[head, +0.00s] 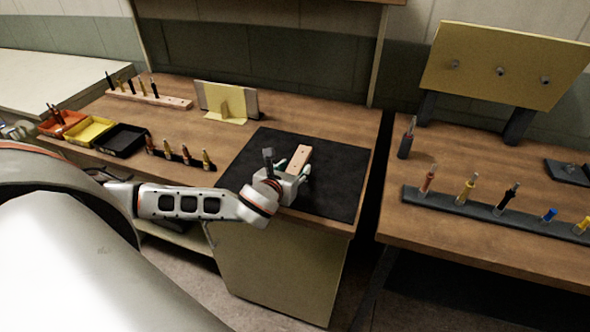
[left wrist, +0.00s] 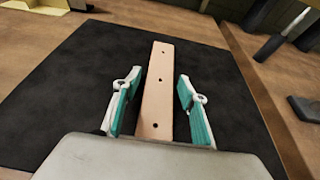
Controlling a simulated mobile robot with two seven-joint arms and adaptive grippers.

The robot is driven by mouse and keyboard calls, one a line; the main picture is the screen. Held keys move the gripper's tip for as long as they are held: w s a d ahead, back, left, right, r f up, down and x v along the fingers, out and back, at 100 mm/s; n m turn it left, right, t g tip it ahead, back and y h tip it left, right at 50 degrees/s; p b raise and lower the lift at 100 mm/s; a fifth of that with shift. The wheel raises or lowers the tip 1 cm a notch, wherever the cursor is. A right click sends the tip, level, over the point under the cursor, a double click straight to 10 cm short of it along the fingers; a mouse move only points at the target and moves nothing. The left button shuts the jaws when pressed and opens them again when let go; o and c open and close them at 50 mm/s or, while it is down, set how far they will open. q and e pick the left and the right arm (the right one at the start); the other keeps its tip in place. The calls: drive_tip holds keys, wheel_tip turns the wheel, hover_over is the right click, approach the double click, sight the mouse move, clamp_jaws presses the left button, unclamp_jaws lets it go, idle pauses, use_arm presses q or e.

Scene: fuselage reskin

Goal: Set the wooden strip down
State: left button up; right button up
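The wooden strip (head: 299,158) is pale with small dark holes, over the black mat (head: 334,196) on the left bench. In the left wrist view the strip (left wrist: 158,92) runs lengthwise between the two teal-padded fingers of my left gripper (left wrist: 158,108). A gap shows on both sides of the strip, so the fingers are open and apart from it. The strip looks to be lying flat on the mat (left wrist: 60,105). In the head view my left gripper (head: 292,172) is at the near end of the strip.
Left of the mat stand a row of brass-tipped pieces (head: 185,155), a black tray (head: 122,140) and a yellow tray (head: 88,131). A yellow bracket panel (head: 226,100) stands behind. A gap separates the right bench, which holds a dark rack (head: 480,211) of tools.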

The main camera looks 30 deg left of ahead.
use_arm(q)
drive_tip(key=c, duration=0.8)
drive_tip(key=shift+c, duration=0.5)
drive_tip(key=shift+r, duration=0.15)
